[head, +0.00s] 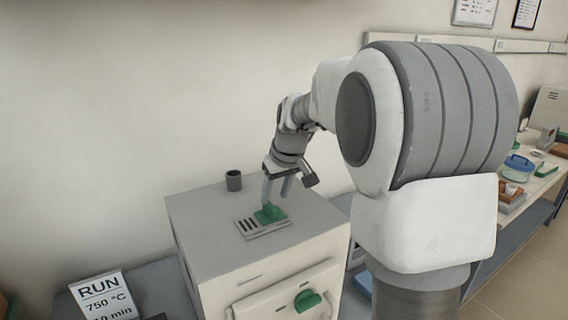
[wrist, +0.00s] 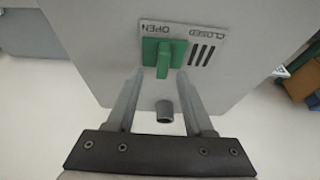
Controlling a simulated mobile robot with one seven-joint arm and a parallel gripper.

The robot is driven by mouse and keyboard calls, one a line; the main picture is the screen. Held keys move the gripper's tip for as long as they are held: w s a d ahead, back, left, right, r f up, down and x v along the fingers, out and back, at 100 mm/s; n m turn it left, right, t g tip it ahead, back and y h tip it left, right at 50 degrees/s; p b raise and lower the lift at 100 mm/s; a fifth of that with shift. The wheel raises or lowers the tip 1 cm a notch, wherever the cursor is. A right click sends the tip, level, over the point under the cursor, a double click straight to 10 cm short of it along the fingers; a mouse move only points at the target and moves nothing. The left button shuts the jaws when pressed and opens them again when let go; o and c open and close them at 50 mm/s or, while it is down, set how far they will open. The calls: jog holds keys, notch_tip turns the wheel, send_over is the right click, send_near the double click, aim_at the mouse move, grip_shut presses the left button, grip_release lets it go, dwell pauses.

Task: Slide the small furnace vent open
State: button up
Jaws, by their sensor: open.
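The small furnace (head: 255,250) is a light grey box with a vent on its top. The vent plate (head: 247,230) carries a green slider (head: 270,213) with a raised tab. In the wrist view the green slider (wrist: 151,51) sits at the end marked OPEN, and dark vent slots (wrist: 200,55) show bare under CLOSED. My gripper (head: 276,199) is open above the slider, pointing down. In the wrist view its fingertips (wrist: 160,76) lie to either side of the tab's near end. I cannot tell whether either finger touches it.
A short grey flue (head: 234,181) stands on the furnace top near the vent. A green knob (head: 307,299) is on the furnace front. A RUN 750 °C sign (head: 103,298) stands at the lower left. A bench (head: 533,186) with dishes and boxes runs along the right.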

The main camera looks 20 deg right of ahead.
jog(key=v, duration=1.3)
jog(key=shift+r, duration=0.15)
jog(key=s+a+f, duration=0.2)
jog(key=s+f, duration=0.1)
jog(key=s, duration=0.5)
jog(key=s+a+f+m, duration=0.1)
jog(key=s+a+f, duration=0.1)
jog(key=s, duration=0.6)
jog(key=s+a+f+m+t, duration=0.1)
jog(key=s+f, duration=0.3)
jog(key=s, duration=0.4)
jog(key=shift+s+a+f+h, duration=0.3)
jog(key=shift+a+h, duration=0.1)
jog(key=shift+a, duration=0.45)
jog(key=shift+a, duration=0.2)
